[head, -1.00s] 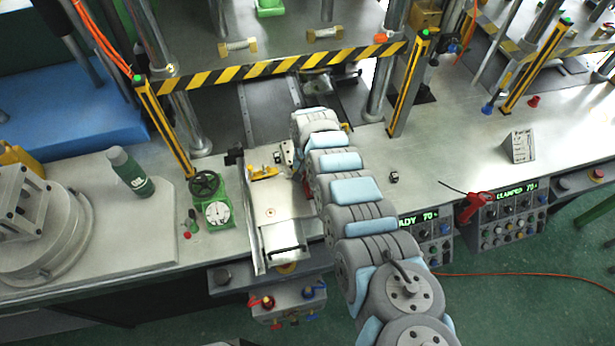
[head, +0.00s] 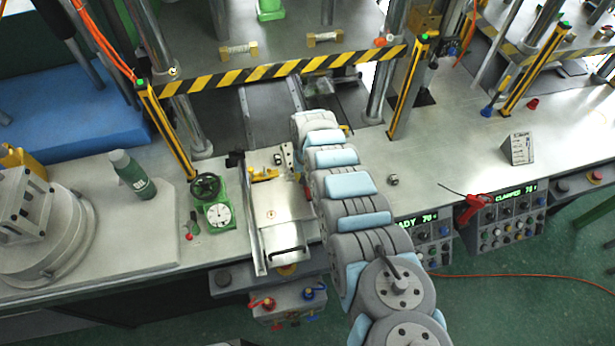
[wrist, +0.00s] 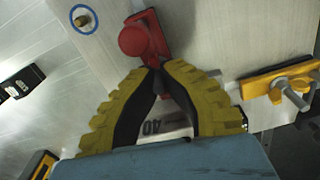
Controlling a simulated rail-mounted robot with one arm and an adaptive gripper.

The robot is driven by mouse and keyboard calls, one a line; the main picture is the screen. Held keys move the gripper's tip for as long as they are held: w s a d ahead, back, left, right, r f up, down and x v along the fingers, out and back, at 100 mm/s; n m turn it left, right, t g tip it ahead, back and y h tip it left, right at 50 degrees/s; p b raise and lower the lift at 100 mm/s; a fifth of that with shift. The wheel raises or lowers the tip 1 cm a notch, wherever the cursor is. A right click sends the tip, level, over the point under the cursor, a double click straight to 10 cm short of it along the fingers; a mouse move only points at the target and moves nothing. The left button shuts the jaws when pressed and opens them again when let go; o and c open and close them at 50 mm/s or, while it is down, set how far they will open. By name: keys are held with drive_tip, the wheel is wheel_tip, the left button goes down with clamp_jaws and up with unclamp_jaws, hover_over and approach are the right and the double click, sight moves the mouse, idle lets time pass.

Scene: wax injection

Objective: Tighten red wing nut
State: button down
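The red wing nut (wrist: 145,38) shows at the top middle of the wrist view, with a round red knob-like end and a flatter body on a pale metal plate. My gripper (wrist: 156,67) has yellow-and-black fingers drawn together at the tips on the near end of the red part. A bit of dark red shows between the fingers. The exact contact is partly hidden by the fingertips. In the head view my arm hides the gripper and most of the red part, beside the metal die plate (head: 285,215). A yellow wing nut piece (wrist: 277,82) sits to the right in the wrist view.
A yellow clamp (head: 263,174) lies on the die plate. A green gauge stand (head: 217,213) and green bottle (head: 131,174) stand to the left. A striped guard bar (head: 270,72) crosses behind my arm. A black-ended fitting (wrist: 22,82) is left in the wrist view.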

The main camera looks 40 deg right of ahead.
drive_tip(key=shift+a+f+n, duration=0.1)
drive_tip(key=shift+f+n, duration=0.05)
drive_tip(key=shift+n, duration=1.15)
drive_tip(key=c, duration=1.1)
unclamp_jaws()
drive_tip(key=shift+s, duration=0.15)
drive_tip(key=shift+r, duration=0.2)
drive_tip(key=shift+r, duration=5.85)
